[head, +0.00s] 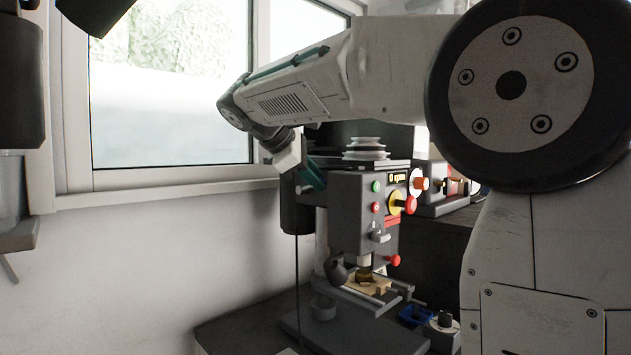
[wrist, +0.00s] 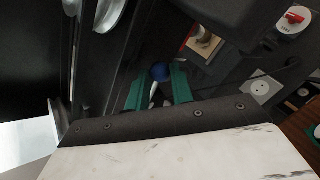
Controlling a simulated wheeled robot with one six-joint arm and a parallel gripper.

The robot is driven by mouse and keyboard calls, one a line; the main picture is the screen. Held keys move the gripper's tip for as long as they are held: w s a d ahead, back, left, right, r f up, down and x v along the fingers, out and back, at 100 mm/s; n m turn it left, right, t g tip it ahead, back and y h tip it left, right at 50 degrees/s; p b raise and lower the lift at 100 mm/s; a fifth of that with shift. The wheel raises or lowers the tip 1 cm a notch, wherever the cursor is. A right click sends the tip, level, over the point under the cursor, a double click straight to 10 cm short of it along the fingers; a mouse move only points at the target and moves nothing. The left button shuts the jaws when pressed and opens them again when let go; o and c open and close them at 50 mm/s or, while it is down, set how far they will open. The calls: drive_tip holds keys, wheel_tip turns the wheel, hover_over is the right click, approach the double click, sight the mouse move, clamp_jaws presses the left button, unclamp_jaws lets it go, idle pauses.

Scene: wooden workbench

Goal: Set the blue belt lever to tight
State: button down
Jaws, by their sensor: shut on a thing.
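The blue belt lever shows in the wrist view as a round blue knob (wrist: 160,72) between the teal fingers of my gripper (wrist: 159,84). The fingers are shut on it. In the head view, my gripper (head: 314,177) reaches down to the left side of the drill press (head: 350,220), just below its pulley top. The lever is hidden there behind the gripper and the machine. I cannot tell from these views whether the lever stands at tight or loose.
The stepped pulley (head: 366,148) sits uncovered on top of the press. The front panel carries buttons and red knobs (head: 410,205). A wooden piece (head: 368,284) lies on the press table under the chuck. A blue tray (head: 414,315) stands at the right. The window wall is close behind.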

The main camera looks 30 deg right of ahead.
drive_tip(key=shift+w, duration=0.2)
drive_tip(key=c, duration=1.6)
unclamp_jaws()
drive_tip(key=shift+o, duration=0.5)
drive_tip(key=shift+w+a+f, duration=0.1)
drive_tip(key=shift+w, duration=0.1)
drive_tip(key=shift+s, duration=0.1)
drive_tip(key=v, duration=0.7)
drive_tip(key=shift+a+r, duration=0.25)
drive_tip(key=shift+r, duration=0.1)
drive_tip(key=shift+s, duration=0.1)
